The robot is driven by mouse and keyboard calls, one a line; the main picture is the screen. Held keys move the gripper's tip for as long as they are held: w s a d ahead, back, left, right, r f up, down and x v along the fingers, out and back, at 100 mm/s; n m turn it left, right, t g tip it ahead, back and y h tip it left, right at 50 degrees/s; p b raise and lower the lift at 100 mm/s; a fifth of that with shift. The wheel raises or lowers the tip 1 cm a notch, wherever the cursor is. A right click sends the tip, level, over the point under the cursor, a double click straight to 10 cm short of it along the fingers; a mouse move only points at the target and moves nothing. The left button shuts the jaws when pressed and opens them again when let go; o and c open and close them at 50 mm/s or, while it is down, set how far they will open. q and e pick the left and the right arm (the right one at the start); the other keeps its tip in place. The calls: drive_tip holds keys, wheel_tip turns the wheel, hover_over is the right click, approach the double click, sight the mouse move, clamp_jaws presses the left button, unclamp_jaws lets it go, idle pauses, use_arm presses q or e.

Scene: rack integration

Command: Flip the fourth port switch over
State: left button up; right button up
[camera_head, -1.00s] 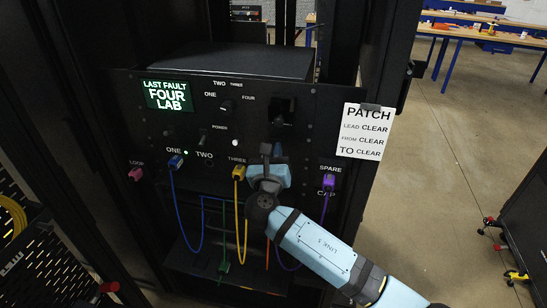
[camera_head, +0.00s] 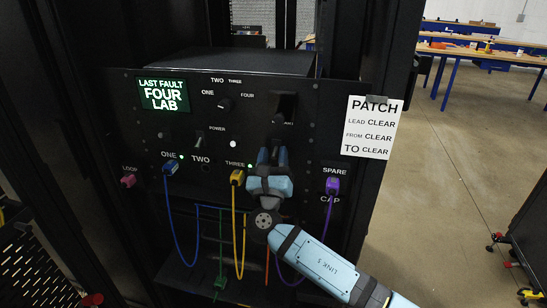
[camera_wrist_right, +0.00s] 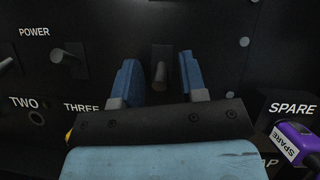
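The black front panel (camera_head: 150,128) carries port switches, labels and cables. In the right wrist view a short dark toggle switch (camera_wrist_right: 160,68) stands between the two blue fingers of my right gripper (camera_wrist_right: 158,80). The gripper is open, with a gap on each side of the toggle. In the head view my right gripper (camera_head: 272,157) is at the panel, right of the label THREE, and its fingers cover that switch and its label. Another toggle (camera_head: 199,140) is above TWO, and it also shows in the wrist view (camera_wrist_right: 68,62). My left gripper is not in view.
A yellow plug (camera_head: 237,178) with its cable hangs just left of my right gripper, and a purple plug (camera_head: 332,186) under SPARE is to its right. A blue plug (camera_head: 171,168) is under ONE. The screen (camera_head: 163,95) reads LAST FAULT FOUR LAB. A PATCH card (camera_head: 370,127) hangs at right.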

drive_tip(key=shift+s, duration=0.1)
drive_tip(key=shift+s+a+f, duration=0.1)
drive_tip(key=shift+s+f, duration=0.15)
drive_tip(key=b+v, duration=0.2)
drive_tip(key=v, duration=1.1)
